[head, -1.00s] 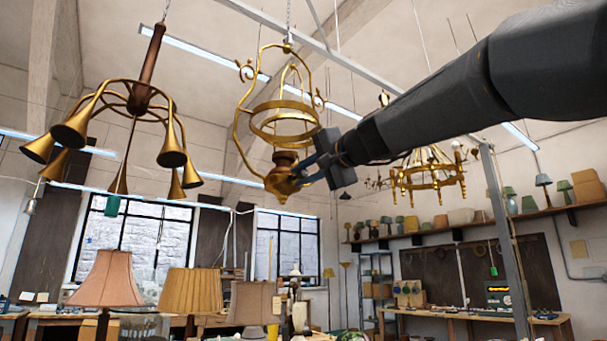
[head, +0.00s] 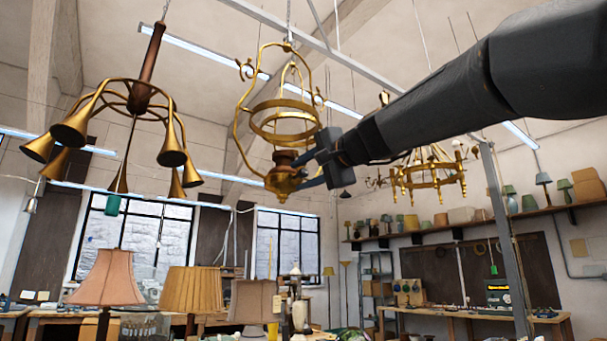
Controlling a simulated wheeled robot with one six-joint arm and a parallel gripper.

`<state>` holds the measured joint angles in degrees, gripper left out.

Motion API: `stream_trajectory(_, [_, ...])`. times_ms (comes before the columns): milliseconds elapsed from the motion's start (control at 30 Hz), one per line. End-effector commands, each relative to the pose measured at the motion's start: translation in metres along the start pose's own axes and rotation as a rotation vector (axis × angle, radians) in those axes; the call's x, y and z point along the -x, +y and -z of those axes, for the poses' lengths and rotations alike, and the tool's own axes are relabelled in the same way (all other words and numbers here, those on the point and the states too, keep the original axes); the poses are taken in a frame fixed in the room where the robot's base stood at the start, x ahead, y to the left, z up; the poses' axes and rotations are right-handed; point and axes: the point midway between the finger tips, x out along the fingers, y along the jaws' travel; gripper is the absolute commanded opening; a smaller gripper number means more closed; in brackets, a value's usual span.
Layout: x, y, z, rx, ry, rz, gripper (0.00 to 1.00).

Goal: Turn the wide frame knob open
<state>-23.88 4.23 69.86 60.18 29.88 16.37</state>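A brass hanging lamp frame (head: 237,128) with tall wide side bars and rings hangs from a chain at the upper middle of the head view. At its bottom is a rounded brass and copper-coloured body (head: 284,178). I cannot single out the knob on it. My gripper (head: 305,180) reaches in from the right, its fingers at the right side of this lower body. The finger tips are small and partly lost against the brass, so I cannot tell whether they touch or hold anything.
A brass chandelier with horn-shaped shades (head: 140,97) hangs at left. Another ring chandelier (head: 430,178) hangs behind my arm. Shaded lamps (head: 107,278) stand below on benches. A grey post (head: 507,240) stands at right.

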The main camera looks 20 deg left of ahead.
Motion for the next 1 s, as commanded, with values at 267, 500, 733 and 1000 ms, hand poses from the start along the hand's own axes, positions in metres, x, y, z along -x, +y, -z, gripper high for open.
stream_trajectory(267, [0.005, 0.000, 0.000, 0.001, 0.001, 0.001, 0.37])
stream_trajectory(500, [0.040, 0.001, 0.000, 0.003, 0.003, 0.002, 0.37])
stream_trajectory(733, [0.071, 0.001, 0.000, 0.001, 0.001, 0.000, 0.37])
stream_trajectory(1000, [0.079, 0.000, 0.000, 0.001, 0.001, 0.000, 0.37])
